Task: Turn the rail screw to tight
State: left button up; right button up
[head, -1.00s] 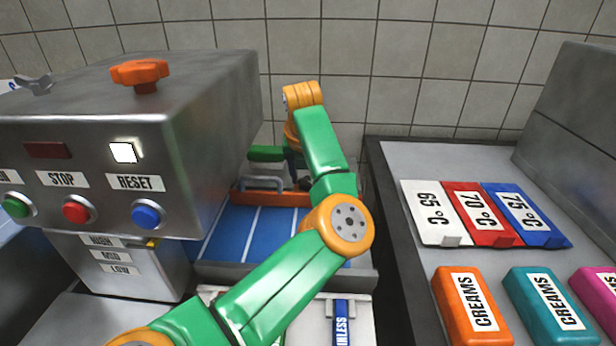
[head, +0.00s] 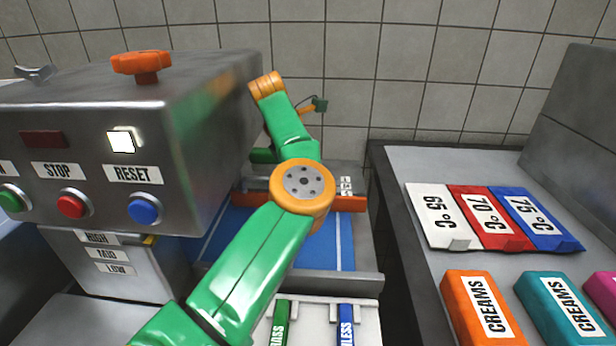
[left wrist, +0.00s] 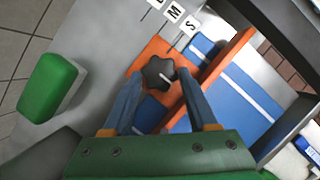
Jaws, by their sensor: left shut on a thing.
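The rail screw, a dark star-shaped knob with a white mark (left wrist: 158,74), sits on the orange rail's bracket in the left wrist view. My left gripper (left wrist: 157,80) has its two grey-blue fingers on either side of the knob and is shut on it. The orange rail (left wrist: 213,77) runs across the blue striped bed; it also shows in the head view (head: 345,203). In the head view my left arm hides the knob and the gripper's fingers. My right gripper is in neither view.
S, M and L labels (left wrist: 174,14) lie beside the rail's bracket. A green block (left wrist: 48,85) stands near the gripper. The steel machine box (head: 90,130) with its buttons is left of my arm. A counter with temperature cards (head: 440,215) and creams packs (head: 480,305) is at the right.

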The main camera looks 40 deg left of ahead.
pick_arm(q)
jog(key=shift+m+h, duration=0.3)
jog(key=shift+m, duration=0.3)
jog(key=o, duration=1.4)
jog(key=shift+w, duration=0.1)
notch_tip(320, 180, up, 3)
jog(key=shift+p, duration=0.6)
jog(key=s+d+r+b, duration=0.1)
jog(key=s+d+r, duration=0.2)
jog(key=s+d+r+b, duration=0.1)
jog(key=s+d+r, duration=0.2)
jog(key=s, duration=0.1)
jog(key=s+d+r+b, duration=0.2)
jog(key=s+d+r, duration=0.1)
jog(key=r, duration=0.1)
jog(key=shift+s+d, duration=0.1)
jog(key=shift+s, duration=0.25)
